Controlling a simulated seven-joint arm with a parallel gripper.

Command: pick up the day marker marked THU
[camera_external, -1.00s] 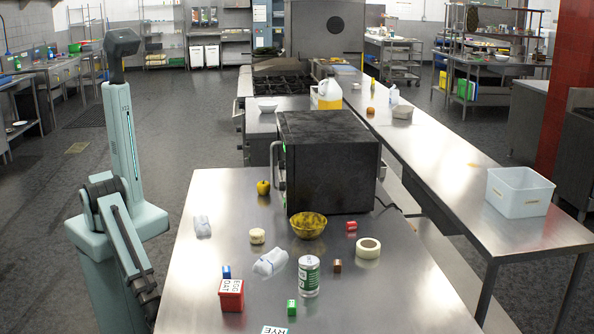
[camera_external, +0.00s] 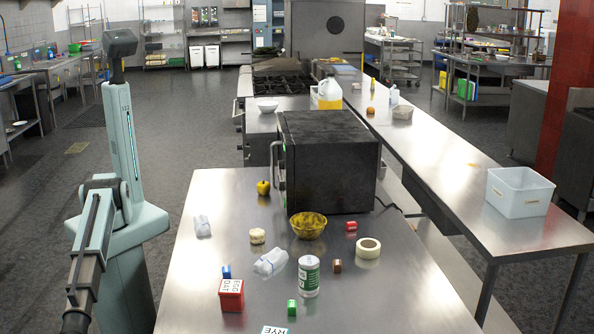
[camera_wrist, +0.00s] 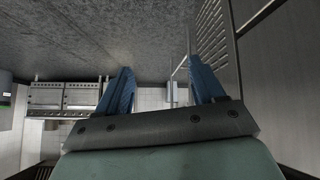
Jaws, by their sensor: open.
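Several small coloured blocks lie on the steel table, and any of them may be a day marker: a blue block (camera_external: 226,272), a green block (camera_external: 291,308), a red block (camera_external: 351,226) and a brown block (camera_external: 337,266). Their lettering is too small to read, so I cannot tell which is marked THU. My gripper (camera_wrist: 163,78) shows in the wrist view with its two blue fingers apart and nothing between them. It points away from the table top. In the external view my arm hangs at the left, beside the table, and the gripper is out of frame.
The steel table (camera_external: 215,205) also bears a red box (camera_external: 231,295), a can (camera_external: 309,277), a crumpled white wrap (camera_external: 270,262), a yellow bowl (camera_external: 308,226), a tape roll (camera_external: 368,248) and a RYE card (camera_external: 274,330). A black oven (camera_external: 330,165) stands behind them.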

